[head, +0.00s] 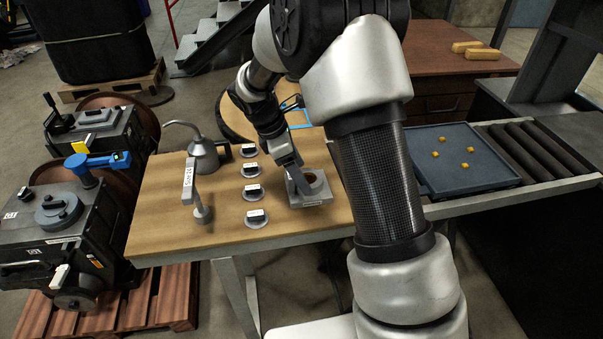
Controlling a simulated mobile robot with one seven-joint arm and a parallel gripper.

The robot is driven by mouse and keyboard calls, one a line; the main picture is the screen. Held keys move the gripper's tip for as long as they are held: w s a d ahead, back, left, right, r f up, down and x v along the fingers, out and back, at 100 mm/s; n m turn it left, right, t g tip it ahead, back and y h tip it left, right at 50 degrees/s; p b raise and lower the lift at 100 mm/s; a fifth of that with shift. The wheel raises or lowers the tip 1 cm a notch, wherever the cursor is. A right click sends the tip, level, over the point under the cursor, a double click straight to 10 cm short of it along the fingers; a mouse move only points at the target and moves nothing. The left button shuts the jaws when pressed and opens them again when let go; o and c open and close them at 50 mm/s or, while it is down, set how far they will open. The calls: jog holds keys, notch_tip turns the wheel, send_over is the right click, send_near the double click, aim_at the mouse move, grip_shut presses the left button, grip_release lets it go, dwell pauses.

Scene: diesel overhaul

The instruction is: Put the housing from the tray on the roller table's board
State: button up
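The housing (318,197), a grey block with a round opening on top, is at the right part of the wooden bench. My gripper (291,170) points down at its left rear side and appears to touch it. The fingers are too small and overlapped to show whether they are closed on it. I cannot tell if the housing rests on the bench or is slightly raised. The roller table's board (466,178) is blue-grey, with several small orange pegs, right of my arm. A blue edge (299,127) behind my gripper may be part of the tray; most is hidden.
Rollers (545,150) lie right of the board. Machines on pallets stand at left. My arm covers the gap between bench and board.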

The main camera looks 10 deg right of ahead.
jog(key=p+v, duration=0.1)
jog(key=v, duration=1)
jog(key=s+d+r+m+t+y, duration=0.2)
jog(key=s+d+r+m, duration=0.3)
jog(key=s+r+m, duration=0.45)
jog(key=s+d+r+m+t+y, duration=0.1)
jog(key=s+m, duration=0.7)
jog(key=s, duration=0.8)
jog(key=r+t+y, duration=0.1)
jog(key=t, duration=0.1)
jog(key=shift+d+r+t, duration=0.15)
jog(key=shift+d+t, duration=0.15)
notch_tip(320, 180, up, 8)
jog(key=p, duration=0.8)
jog(key=shift+r, duration=0.2)
jog(key=shift+m, duration=0.25)
